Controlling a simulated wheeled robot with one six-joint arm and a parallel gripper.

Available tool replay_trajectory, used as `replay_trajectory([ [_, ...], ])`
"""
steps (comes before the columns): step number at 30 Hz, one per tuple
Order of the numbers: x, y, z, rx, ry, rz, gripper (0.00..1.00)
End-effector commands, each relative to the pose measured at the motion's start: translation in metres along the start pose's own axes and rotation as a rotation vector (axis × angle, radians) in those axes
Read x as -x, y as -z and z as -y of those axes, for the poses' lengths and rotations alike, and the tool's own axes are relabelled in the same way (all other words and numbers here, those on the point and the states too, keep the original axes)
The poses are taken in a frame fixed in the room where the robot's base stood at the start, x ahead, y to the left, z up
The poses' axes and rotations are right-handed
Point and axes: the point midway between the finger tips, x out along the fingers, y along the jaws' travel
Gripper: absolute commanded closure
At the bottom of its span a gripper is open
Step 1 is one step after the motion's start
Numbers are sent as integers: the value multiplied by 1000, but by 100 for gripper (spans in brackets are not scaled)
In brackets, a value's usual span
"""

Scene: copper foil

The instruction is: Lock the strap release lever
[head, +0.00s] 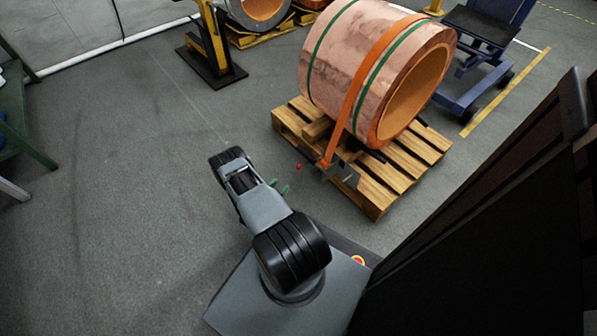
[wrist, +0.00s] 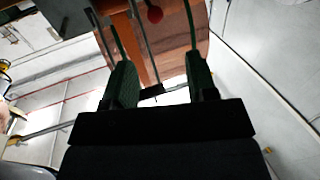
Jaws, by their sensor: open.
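The strap release lever shows as a small red knob (head: 298,166) beside a grey metal bracket (head: 343,174), at the lower end of the orange strap (head: 362,85). The strap runs over the copper foil coil (head: 335,55). My gripper (head: 280,188), with green fingers, is open and empty, just below and left of the knob in the head view. In the wrist view, the red knob (wrist: 155,14) is at the top, on a thin rod, between the lines of the two spread fingers. The knob appears apart from both fingers. The lever's exact angle is hard to tell.
The coil lies on a wooden pallet (head: 378,195). A yellow-and-black stand (head: 214,50) is behind left, a blue wheeled cart (head: 478,75) behind right. A dark panel (head: 490,220) fills the right side. A green bench (head: 18,130) is far left. The left floor is clear.

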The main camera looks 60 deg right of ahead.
Motion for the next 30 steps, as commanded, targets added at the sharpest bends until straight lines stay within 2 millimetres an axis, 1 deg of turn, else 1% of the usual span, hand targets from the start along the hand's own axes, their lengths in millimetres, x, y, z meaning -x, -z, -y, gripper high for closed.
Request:
replay_trajectory([
  [1, -3, -4, -4, 4, -7, -9, 48],
  [5, -19, -6, -7, 7, -16, -17, 48],
  [15, -84, -5, -8, 5, -14, -16, 48],
  [21, -114, -4, -7, 6, -12, -16, 48],
  [25, -126, -4, -7, 7, -11, -15, 48],
  [30, -134, -2, -7, 8, -8, -14, 48],
])
